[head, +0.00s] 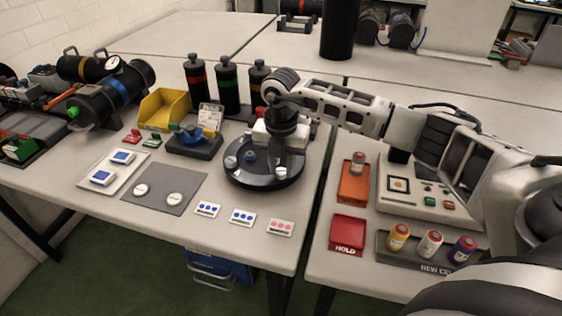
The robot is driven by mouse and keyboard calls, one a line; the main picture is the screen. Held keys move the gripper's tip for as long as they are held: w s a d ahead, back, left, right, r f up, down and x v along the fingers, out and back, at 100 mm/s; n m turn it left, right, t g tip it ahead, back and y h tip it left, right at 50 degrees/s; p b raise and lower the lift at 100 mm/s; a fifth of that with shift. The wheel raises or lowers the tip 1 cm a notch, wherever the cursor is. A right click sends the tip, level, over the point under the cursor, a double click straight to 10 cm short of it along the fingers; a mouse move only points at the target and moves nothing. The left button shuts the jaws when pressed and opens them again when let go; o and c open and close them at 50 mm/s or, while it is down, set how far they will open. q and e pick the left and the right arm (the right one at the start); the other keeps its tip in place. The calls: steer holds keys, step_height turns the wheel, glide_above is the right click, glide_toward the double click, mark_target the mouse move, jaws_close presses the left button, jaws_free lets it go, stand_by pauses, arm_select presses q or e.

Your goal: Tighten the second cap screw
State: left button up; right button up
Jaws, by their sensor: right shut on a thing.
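A dark round turntable-like base (243,178) stands near the right end of the left table. A pale, silvery cap screw (281,173) sits at its front right, and another pale cap screw (231,162) sits at its left. The fingers and wrist hide part of the base and a white block (262,134) behind. My left gripper is not in view.
Three dark bottles (228,85) and a yellow bin (164,108) stand behind. A grey mat (165,187) with two pale discs and several cards (242,217) lie in front. Right of the table gap are a red HOLD tray (347,233), an orange tray (354,183) and a cell rack (400,259).

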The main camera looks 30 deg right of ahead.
mark_target(281, 171)
steer(key=shift+w+d+r+m, duration=0.1)
steer(key=shift+w+r+m, duration=0.1)
steer(key=shift+r+m, duration=0.35)
steer(key=shift+f+m+p, duration=0.2)
steer(key=shift+m+p, duration=0.1)
steer(key=shift+m, duration=0.35)
steer(key=o, duration=1)
steer(key=shift+s+f, duration=0.1)
steer(key=shift+s, duration=0.05)
step_height(281, 171, up, 16)
steer(key=b, duration=0.1)
